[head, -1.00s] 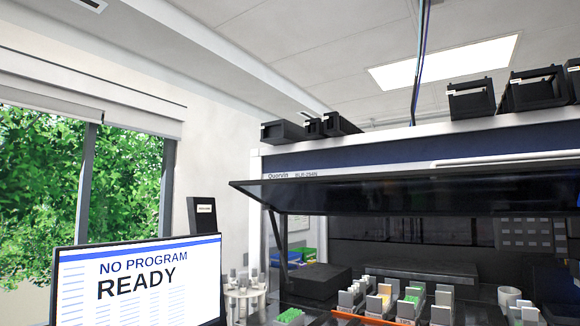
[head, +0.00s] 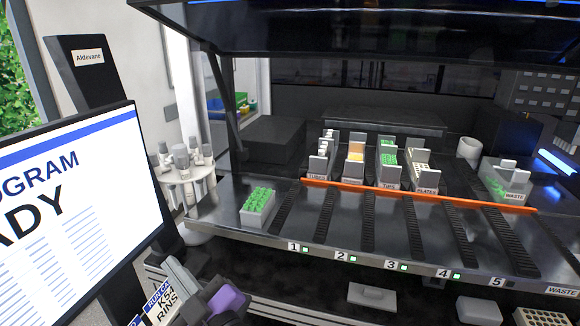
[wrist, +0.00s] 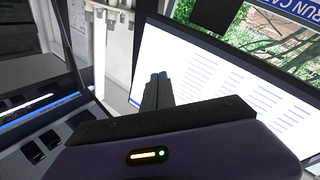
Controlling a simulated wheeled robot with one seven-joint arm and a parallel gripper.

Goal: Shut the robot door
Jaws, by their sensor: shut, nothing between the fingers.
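The robot door is the dark glass panel (head: 370,28) across the top of the head view. It stands raised, tilted out over the deck, with a strut (head: 222,95) at its left side. The machine's front lies open below it. My gripper is shut and empty in the wrist view (wrist: 158,80), with its fingers together in front of the screen. My purple wrist housing (head: 228,300) shows low at the left of the head view, well below the door and apart from it.
A monitor (head: 75,205) stands close on the left. A white tube stand (head: 185,175) is beside the machine. A rack with green caps (head: 258,205) sits on the deck's left edge. Several labelled carriers stand behind an orange bar (head: 420,194).

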